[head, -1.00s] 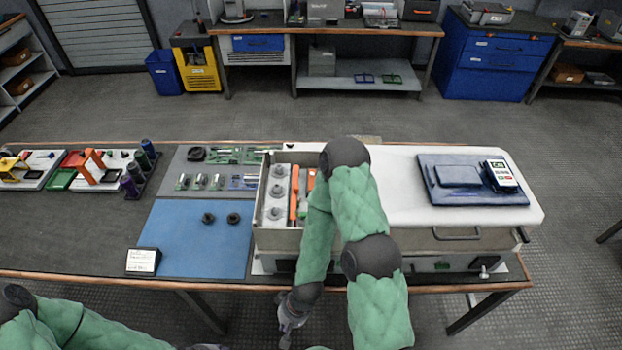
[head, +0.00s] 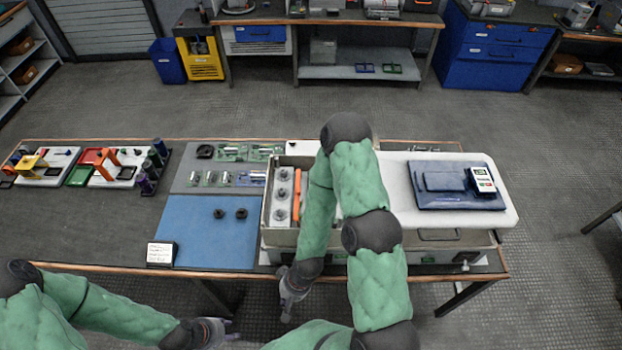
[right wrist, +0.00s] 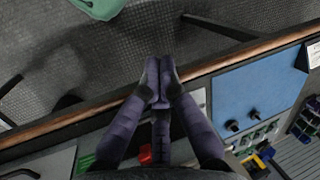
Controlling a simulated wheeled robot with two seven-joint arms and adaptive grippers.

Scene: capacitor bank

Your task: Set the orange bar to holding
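The orange bar (head: 296,198) stands inside the open left part of the capacitor bank's housing (head: 279,238), right of a row of grey round-topped capacitors (head: 281,194). My right forearm covers the area just right of the bar. My right gripper (head: 288,305) hangs in front of the table's front edge, clear of the bar. In the right wrist view its fingers (right wrist: 159,82) meet at the tips with nothing visible between them. My left gripper (head: 228,331) is low in front of the table, away from the housing; its finger opening is too small to judge.
A blue mat (head: 205,232) with two dark knobs lies left of the housing, beside a small label stand (head: 161,253). A blue tray (head: 455,188) with a meter (head: 483,180) lies on the white cover at right. Coloured part trays (head: 80,174) stand at far left.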

